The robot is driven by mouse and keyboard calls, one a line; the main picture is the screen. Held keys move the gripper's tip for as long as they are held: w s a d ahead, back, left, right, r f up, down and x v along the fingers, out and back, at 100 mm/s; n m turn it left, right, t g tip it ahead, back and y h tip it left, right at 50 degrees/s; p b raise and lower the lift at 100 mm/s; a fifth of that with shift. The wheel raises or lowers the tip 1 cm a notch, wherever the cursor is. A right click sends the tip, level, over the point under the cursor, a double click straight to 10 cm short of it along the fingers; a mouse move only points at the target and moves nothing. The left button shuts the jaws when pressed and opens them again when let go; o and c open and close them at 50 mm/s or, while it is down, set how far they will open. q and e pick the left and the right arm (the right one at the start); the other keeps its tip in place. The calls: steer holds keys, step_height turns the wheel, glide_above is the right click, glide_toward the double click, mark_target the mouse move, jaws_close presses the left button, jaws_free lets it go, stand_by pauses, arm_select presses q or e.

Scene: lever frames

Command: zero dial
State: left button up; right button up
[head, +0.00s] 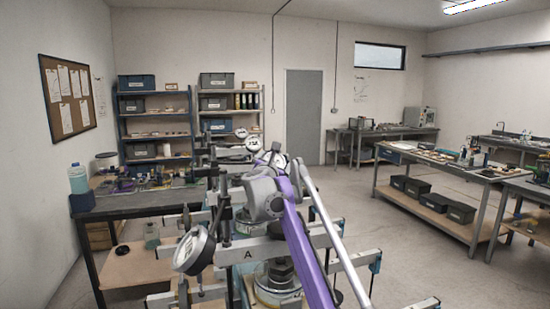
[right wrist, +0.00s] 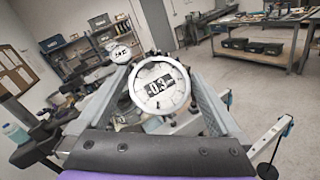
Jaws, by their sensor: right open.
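A round white dial (right wrist: 160,88) with a black number strip that seems to read "-03" faces me between the fingers of my right gripper (right wrist: 150,64) in the right wrist view. The gripper is open, one grey finger on each side of the dial; I cannot tell if either touches it. A second white dial (right wrist: 120,54) stands behind to the left. In the head view my right gripper (head: 270,158) is at the far end of my purple arm, near a white dial (head: 253,143). A nearer dial (head: 190,250) is tilted at the left of the frame marked A (head: 248,254). My left gripper is not visible.
Metal lever frames with clamps crowd the space around my right arm. A dark bench (head: 140,205) with a bottle (head: 78,179) is at the left. Shelves (head: 155,130) stand behind. A workbench (head: 440,165) is at the right, with open floor before it.

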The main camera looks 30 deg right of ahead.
steer(key=shift+w+d, duration=0.3)
steer(key=shift+w, duration=0.15)
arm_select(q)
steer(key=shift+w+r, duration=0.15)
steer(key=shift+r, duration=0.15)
arm_select(e)
steer(key=c, duration=1.1)
steer(key=shift+s+d+r+n+t+y+p, duration=0.1)
steer(key=shift+r+n+t+y+p, duration=0.3)
steer(key=shift+n, duration=0.5)
steer(key=n+t+y+p, duration=0.1)
steer(key=n+p, duration=0.1)
steer(key=shift+r+t+p, duration=0.1)
steer(key=shift+t+p, duration=0.2)
steer(key=shift+f+n+y, duration=0.3)
steer(key=shift+n+y, duration=0.1)
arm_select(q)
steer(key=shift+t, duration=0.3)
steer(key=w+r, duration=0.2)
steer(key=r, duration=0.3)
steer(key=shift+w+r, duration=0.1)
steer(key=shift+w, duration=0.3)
arm_select(e)
steer(key=shift+f, duration=0.1)
